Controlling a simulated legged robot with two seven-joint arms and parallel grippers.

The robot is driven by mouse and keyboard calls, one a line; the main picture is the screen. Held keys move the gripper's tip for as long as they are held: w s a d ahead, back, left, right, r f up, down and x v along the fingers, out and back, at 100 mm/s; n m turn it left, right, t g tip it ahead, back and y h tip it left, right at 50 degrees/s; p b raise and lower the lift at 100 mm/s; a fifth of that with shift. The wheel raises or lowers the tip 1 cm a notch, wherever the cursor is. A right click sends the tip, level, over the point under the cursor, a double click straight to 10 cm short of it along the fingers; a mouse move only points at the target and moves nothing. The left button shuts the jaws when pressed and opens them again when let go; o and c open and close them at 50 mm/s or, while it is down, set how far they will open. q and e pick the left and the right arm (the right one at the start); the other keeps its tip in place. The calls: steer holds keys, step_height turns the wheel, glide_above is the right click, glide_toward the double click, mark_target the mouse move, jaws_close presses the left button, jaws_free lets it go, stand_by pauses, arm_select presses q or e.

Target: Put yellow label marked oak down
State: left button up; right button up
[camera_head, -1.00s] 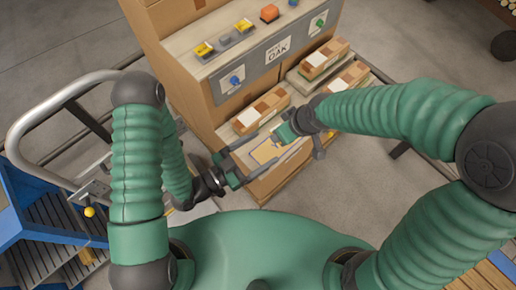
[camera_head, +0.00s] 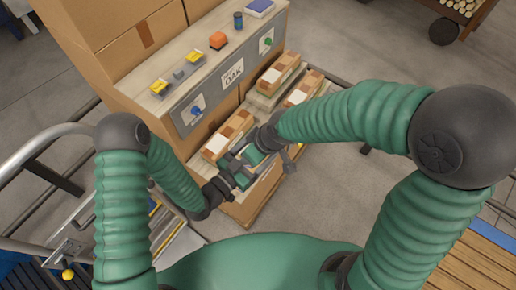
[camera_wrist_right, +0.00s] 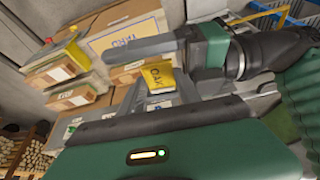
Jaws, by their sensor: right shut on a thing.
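The yellow label marked OAK (camera_wrist_right: 158,77) shows in the right wrist view, held between the gripper parts, with its lettering facing the camera. My right gripper (camera_head: 246,170) is shut on it; the gripper's own fingers are only partly visible in the wrist view. My left gripper (camera_head: 230,179) is right beside the right one, and its green body (camera_wrist_right: 207,46) with a grey finger shows above the label in the wrist view. How far its fingers are parted is unclear. The label is hidden by the grippers in the head view.
Brown boxes (camera_head: 228,136) with white labels lie just beyond my grippers. Open floor (camera_head: 350,190) lies right.

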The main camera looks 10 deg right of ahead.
arm_select(q)
steer(key=c, duration=0.9)
steer(key=shift+s+d, duration=0.1)
steer(key=shift+c, duration=1.1)
arm_select(e)
steer(key=o, duration=1.4)
steer(key=shift+c, duration=0.2)
steer(key=shift+o, duration=0.2)
